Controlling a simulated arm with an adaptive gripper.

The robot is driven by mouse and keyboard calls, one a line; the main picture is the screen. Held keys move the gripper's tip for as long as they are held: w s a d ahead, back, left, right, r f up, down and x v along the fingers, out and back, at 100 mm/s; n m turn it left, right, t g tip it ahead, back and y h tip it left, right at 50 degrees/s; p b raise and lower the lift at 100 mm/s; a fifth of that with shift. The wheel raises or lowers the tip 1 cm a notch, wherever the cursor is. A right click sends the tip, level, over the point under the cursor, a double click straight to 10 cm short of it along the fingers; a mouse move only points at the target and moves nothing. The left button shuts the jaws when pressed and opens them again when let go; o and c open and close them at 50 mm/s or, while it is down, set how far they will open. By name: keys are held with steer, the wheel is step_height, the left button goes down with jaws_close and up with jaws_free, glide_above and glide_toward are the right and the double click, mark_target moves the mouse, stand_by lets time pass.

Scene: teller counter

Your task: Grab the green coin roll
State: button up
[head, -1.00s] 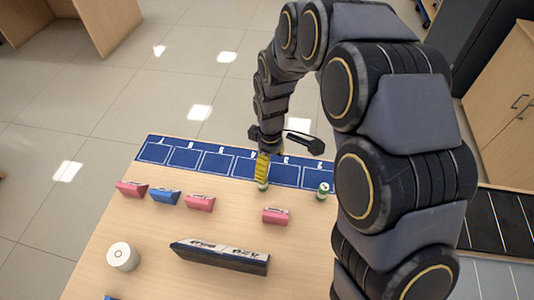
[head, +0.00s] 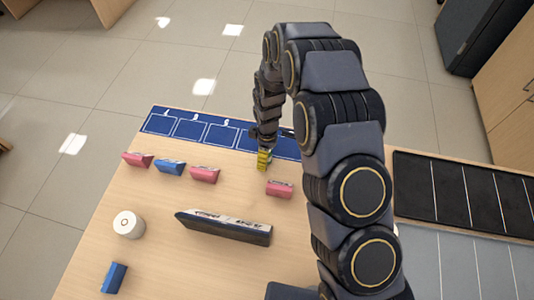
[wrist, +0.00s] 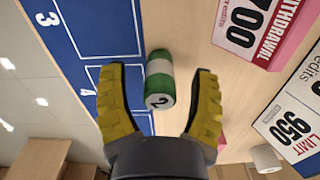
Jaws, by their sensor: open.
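The green coin roll (wrist: 160,70) shows in the wrist view, green with a white band and a "2" on the end facing the camera. In the head view my gripper (head: 263,160) is low over the counter by the mat's near edge; the roll is mostly hidden there.
A pink block (head: 279,188) stands just right of my gripper. Pink (head: 205,174) and blue (head: 170,167) blocks stand left. A long dark sign (head: 225,228) and white cylinder (head: 128,224) are nearer the camera. A black tray (head: 465,195) lies right.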

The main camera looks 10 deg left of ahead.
jaws_close()
stand_by(0.4)
